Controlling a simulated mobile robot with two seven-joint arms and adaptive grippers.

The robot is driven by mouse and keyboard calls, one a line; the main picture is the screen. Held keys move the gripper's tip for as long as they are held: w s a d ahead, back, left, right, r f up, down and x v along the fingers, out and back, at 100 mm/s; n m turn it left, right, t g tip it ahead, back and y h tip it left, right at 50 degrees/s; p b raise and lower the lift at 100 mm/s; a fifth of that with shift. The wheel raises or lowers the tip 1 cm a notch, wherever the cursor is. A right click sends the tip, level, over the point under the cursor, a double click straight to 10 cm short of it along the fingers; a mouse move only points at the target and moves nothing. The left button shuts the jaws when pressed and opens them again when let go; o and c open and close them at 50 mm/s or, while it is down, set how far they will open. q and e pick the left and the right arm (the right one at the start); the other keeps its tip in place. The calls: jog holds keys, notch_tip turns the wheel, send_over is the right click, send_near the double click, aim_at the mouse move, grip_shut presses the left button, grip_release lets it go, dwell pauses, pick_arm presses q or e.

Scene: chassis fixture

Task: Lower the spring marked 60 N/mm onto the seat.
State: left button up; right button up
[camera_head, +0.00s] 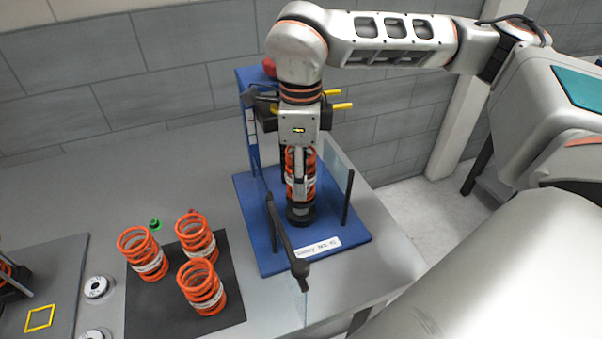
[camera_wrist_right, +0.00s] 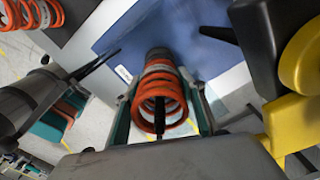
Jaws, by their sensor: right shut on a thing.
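An orange coil spring (camera_head: 309,178) with a white band is held upright in my right gripper (camera_head: 300,184), low over the blue fixture. The spring also shows in the right wrist view (camera_wrist_right: 159,92), between the gripper's two fingers, with a dark rod inside its coils. Its marking is not readable. The black round seat (camera_head: 299,216) is directly under the spring on the blue base (camera_head: 258,230). I cannot tell whether the spring's lower end touches the seat. My left gripper is not in view.
Dark arms (camera_head: 285,235) and a clear panel (camera_head: 338,165) stand close around the spring. Yellow handles (camera_head: 340,106) are behind. Three orange springs (camera_head: 203,287) stand on a black mat (camera_head: 150,315) at left. The grey table between mat and fixture is clear.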

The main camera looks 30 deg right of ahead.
jog(key=shift+f, duration=0.15)
dwell(0.7)
jog(key=o, duration=1.5)
